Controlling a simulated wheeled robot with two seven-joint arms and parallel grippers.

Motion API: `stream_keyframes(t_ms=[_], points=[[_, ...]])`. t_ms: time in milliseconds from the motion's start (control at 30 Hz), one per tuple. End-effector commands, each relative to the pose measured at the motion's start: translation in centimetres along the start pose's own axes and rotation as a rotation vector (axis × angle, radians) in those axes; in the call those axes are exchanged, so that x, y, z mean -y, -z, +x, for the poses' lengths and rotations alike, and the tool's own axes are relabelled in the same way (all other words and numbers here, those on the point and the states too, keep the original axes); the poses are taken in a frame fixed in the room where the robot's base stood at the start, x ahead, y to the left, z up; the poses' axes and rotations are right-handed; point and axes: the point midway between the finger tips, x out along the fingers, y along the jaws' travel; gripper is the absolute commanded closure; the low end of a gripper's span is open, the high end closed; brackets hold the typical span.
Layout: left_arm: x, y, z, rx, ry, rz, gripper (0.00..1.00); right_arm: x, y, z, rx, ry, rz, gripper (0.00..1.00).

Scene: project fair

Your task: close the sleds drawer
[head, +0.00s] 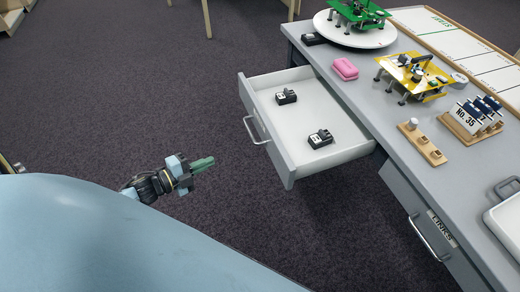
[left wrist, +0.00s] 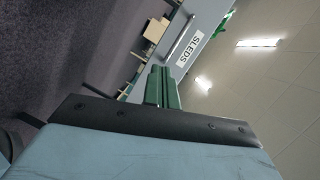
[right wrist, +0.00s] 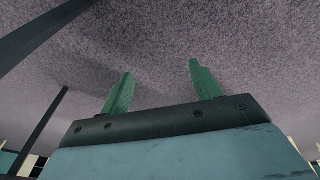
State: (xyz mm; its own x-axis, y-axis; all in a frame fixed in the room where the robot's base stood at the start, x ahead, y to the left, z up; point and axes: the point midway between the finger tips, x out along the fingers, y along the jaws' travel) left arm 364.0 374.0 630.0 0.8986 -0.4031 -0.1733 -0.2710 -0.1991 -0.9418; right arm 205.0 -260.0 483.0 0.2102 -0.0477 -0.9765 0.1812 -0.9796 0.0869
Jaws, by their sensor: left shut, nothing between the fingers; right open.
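The sleds drawer (head: 300,173) is pulled well out of the grey desk in the head view, its bar handle (head: 252,130) on the outer front. Two small black devices lie inside it. The drawer front shows upside down in the left wrist view, with the label SLEDS (left wrist: 188,50) and the handle (left wrist: 178,36). My left gripper (head: 208,161) is shut and empty, left of the drawer front and apart from it; its green fingers (left wrist: 162,72) point toward the front. My right gripper (right wrist: 161,69) is open and empty over carpet, outside the head view.
The desk top (head: 365,110) holds a pink block (head: 345,69), a yellow model (head: 413,74), a green model on a round white stand (head: 355,33), and wooden racks. A LINKS drawer (head: 425,235) is shut nearer me. Carpet between my left gripper and the open drawer is clear.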

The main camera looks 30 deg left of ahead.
Motion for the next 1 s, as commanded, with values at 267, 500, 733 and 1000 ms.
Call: stream_keyframes(t_ms=[267,500,733,1000], points=[[5.3,4.3,0.7,-0.291,0.121,0.302,1.00,-0.4,2.4,-3.1,-0.028,-0.010,0.005,0.37],[6.0,5.5,3.0,-0.314,0.135,0.324,1.00,-0.1,3.0,-4.4,-0.039,-0.005,0.007,0.37],[6.3,7.1,7.7,-0.312,0.135,0.324,1.00,0.6,3.9,-6.4,-0.054,0.007,0.010,0.37],[6.7,8.6,12.2,-0.310,0.133,0.321,1.00,1.3,4.5,-8.9,-0.071,0.020,0.015,0.37]])
